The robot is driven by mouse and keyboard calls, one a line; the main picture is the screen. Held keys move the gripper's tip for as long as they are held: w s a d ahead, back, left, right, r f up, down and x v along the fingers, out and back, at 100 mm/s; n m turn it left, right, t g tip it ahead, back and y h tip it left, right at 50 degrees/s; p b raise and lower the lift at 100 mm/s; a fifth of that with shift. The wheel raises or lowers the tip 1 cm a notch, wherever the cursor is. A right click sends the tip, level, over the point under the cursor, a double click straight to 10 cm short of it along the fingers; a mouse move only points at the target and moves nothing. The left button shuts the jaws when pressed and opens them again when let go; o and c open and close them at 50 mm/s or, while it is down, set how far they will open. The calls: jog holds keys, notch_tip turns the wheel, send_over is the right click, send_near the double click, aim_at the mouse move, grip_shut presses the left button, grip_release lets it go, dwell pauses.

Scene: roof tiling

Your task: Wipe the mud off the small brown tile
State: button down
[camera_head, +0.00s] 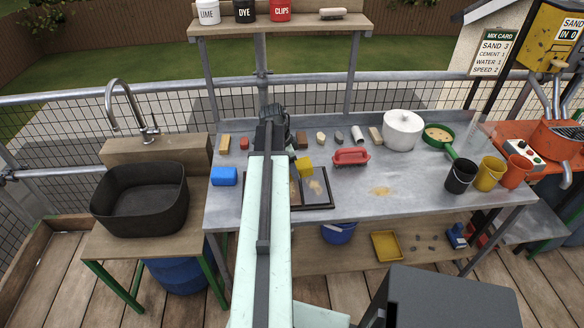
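My pale green arm reaches forward over the metal bench (350,207). My dark gripper (273,118) is at its far end, over the back of the bench. Its fingers are too small and dark to tell open from shut. A small brown block (302,140), perhaps the brown tile, lies just right of the gripper; I see no clear mud on it. A dark-framed tray (331,197) lies nearer, partly hidden by my arm. It holds greyish pieces with a tan smear (315,187). A yellow block (304,166), perhaps a sponge, sits at its back edge.
A tan smear (381,191) marks the right half. A black basin (140,200) is left.

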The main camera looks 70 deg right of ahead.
jog(key=shift+r+p, duration=0.75)
jog(key=shift+r, duration=0.45)
notch_tip(320, 180, up, 3)
jog(key=p, duration=0.3)
jog(key=shift+r, duration=0.1)
